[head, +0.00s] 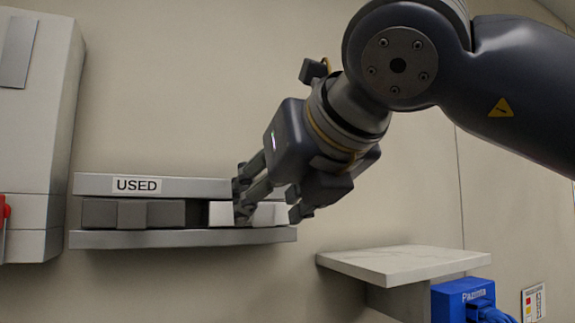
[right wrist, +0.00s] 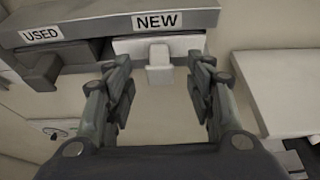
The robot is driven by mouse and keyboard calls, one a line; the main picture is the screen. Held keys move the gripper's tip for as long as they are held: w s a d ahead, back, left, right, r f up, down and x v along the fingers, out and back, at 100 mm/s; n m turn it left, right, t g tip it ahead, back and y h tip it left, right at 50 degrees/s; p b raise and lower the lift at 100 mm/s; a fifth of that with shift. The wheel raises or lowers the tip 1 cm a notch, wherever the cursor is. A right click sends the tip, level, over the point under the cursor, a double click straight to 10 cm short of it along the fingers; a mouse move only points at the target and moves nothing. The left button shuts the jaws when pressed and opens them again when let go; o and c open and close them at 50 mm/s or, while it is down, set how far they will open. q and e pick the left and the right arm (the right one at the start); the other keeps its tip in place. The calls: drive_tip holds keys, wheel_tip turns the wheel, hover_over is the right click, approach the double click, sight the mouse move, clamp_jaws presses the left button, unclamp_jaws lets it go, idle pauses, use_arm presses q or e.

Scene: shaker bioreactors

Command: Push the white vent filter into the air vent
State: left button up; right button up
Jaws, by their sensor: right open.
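The white vent filter (head: 268,213) sits in the right-hand slot of a grey wall holder in the head view. In the right wrist view, the white filter (right wrist: 130,47) is under the NEW label, its handle tab (right wrist: 160,66) sticking out towards me. My right gripper (head: 241,206) is open in front of the filter, partly covering it and hiding the NEW label in the head view. In the right wrist view, the gripper's fingers (right wrist: 160,88) stand apart on both sides of the tab, with gaps visible. No air vent can be clearly made out. My left gripper is not in view.
A dark grey filter (head: 140,213) fills the USED slot of the holder (head: 200,238). A pale wall shelf (head: 400,262) stands to the right, with a blue Pazinta box (head: 462,298) below it. A tall light cabinet (head: 35,130) is at the left.

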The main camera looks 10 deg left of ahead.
sight(265, 210)
drive_tip(key=x, duration=0.2)
drive_tip(key=shift+w+a+p, duration=0.2)
drive_tip(key=shift+w+p, duration=0.1)
drive_tip(key=shift+p, duration=0.05)
drive_tip(key=shift+w+a+f, duration=0.15)
drive_tip(key=shift+f, duration=0.05)
clamp_jaws()
use_arm(q)
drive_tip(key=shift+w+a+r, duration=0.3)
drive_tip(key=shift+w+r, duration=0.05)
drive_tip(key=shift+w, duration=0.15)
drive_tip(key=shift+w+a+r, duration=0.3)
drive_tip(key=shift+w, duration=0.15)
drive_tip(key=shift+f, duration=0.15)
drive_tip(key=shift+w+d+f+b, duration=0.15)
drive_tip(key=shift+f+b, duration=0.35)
drive_tip(key=shift+b, duration=0.15)
use_arm(e)
drive_tip(key=shift+s+d, duration=0.45)
drive_tip(key=shift+s, duration=0.15)
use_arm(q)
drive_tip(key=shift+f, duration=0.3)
use_arm(e)
drive_tip(key=shift+s+d, duration=0.1)
drive_tip(key=shift+s, duration=0.05)
